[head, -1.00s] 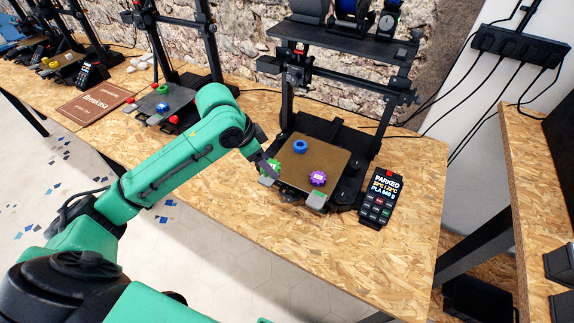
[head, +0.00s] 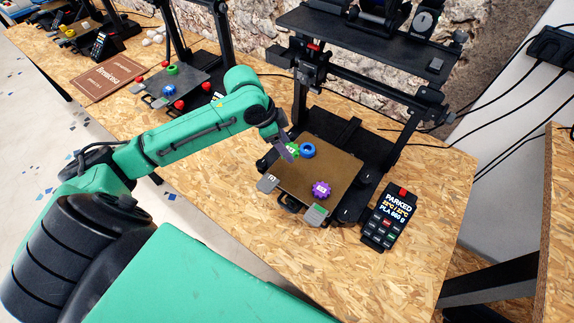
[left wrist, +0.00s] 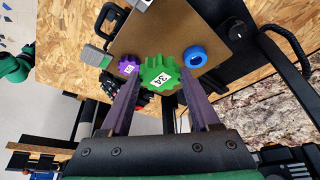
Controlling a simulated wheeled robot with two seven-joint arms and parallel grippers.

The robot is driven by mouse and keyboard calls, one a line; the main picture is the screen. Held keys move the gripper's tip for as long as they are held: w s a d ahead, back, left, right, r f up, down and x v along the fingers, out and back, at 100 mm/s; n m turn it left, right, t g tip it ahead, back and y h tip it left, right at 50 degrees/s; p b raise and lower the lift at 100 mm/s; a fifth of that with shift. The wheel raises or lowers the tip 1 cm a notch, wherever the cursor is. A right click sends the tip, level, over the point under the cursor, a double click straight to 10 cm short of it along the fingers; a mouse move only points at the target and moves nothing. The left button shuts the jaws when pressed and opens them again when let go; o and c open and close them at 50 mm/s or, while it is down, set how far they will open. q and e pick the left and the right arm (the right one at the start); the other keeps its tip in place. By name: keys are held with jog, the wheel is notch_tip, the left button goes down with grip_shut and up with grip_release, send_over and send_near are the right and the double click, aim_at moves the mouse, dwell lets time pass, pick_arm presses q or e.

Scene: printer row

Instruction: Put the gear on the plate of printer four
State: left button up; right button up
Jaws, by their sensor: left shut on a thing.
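A green gear (left wrist: 160,74) with a white label reading 34 sits between the fingers of my left gripper (left wrist: 158,84), which is shut on it. In the head view the left gripper (head: 289,150) hides most of the gear (head: 294,151). It is over the left edge of the brown plate (head: 318,175) of the nearest printer; whether it touches the plate I cannot tell. A blue ring (head: 308,150) and a purple gear (head: 322,190) lie on that plate. My right gripper is not in view.
A handheld panel reading PARKED (head: 390,218) lies right of the printer. The printer's crossbar (head: 375,85) spans above the back of the plate. Another printer plate (head: 178,88) with small parts is at the left. The plate's middle is clear.

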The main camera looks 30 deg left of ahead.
aim_at(291, 173)
pick_arm(q)
jog(key=f, duration=0.7)
jog(key=f+p, duration=0.1)
jog(key=f, duration=0.2)
jog(key=shift+w+f, duration=0.2)
jog(key=shift+w, duration=0.05)
jog(key=shift+f, duration=0.15)
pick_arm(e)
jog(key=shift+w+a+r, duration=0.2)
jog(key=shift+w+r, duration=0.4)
pick_arm(q)
jog(key=shift+w, duration=0.1)
jog(key=o, duration=1.2)
jog(key=shift+o, duration=0.5)
jog(key=v, duration=1.2)
jog(key=shift+b, duration=0.35)
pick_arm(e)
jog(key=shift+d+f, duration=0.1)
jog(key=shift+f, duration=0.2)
